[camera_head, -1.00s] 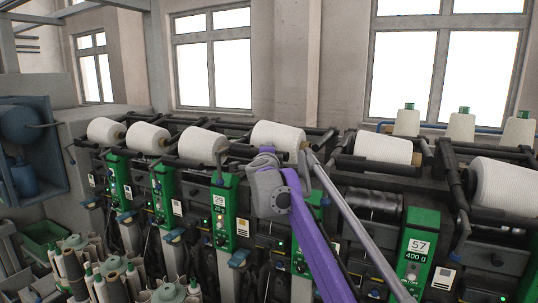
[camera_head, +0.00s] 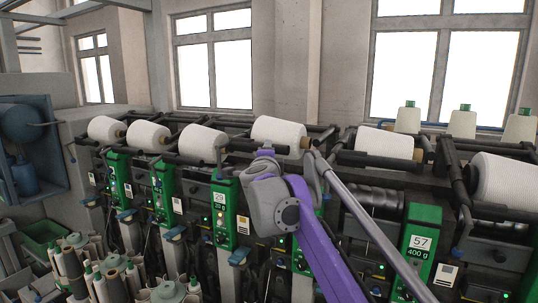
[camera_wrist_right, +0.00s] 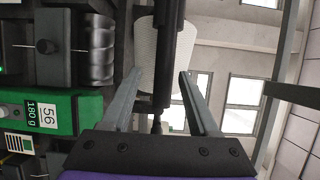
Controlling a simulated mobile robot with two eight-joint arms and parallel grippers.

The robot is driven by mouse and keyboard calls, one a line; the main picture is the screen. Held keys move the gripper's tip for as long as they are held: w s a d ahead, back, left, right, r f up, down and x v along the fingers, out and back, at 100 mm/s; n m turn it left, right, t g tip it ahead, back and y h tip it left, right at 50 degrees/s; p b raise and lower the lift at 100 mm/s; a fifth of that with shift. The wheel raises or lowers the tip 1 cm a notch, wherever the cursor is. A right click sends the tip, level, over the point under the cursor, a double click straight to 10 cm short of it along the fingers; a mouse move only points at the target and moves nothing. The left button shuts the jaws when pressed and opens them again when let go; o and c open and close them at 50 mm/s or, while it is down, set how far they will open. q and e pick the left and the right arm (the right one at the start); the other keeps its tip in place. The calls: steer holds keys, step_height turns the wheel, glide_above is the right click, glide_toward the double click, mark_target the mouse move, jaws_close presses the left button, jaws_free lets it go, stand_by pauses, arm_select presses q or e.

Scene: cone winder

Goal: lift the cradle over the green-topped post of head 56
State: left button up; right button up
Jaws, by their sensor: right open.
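The green-topped post of head 56 (camera_wrist_right: 85,112) shows at the left of the right wrist view, with its label "56 180 g". In the head view its green front (camera_head: 302,258) is partly hidden behind my purple right arm. The dark cradle bar (camera_wrist_right: 168,55) runs between the fingers of my right gripper (camera_wrist_right: 160,75) in the right wrist view. The fingers are open, one on each side, with a gap visible at both. A white cone (camera_wrist_right: 145,42) lies beyond the bar; in the head view a cone (camera_head: 278,131) sits just above my wrist. My left gripper is not in view.
More green posts, including one marked 29 (camera_head: 224,212), line up at left. Spare cones (camera_head: 462,122) stand behind.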

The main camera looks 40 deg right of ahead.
steer(key=shift+v, duration=1.4)
steer(key=s+a+f+n+y, duration=0.3)
steer(key=a+f+n+y, duration=0.3)
steer(key=a+f+n, duration=0.35)
steer(key=s+a+f+n+y, duration=0.2)
steer(key=a+f+n+y, duration=0.45)
steer(key=a+f, duration=0.45)
steer(key=s+a+f+n+g, duration=0.2)
steer(key=s+f+n+g, duration=0.2)
steer(key=s+f, duration=0.7)
steer(key=s+a+f+n+g+h, duration=0.1)
steer(key=s+a+f+n+g, duration=0.2)
steer(key=s+f, duration=0.9)
step_height(320, 180, down, 4)
steer(key=n+g, duration=0.1)
steer(key=n, duration=0.2)
steer(key=shift+s+r, duration=0.2)
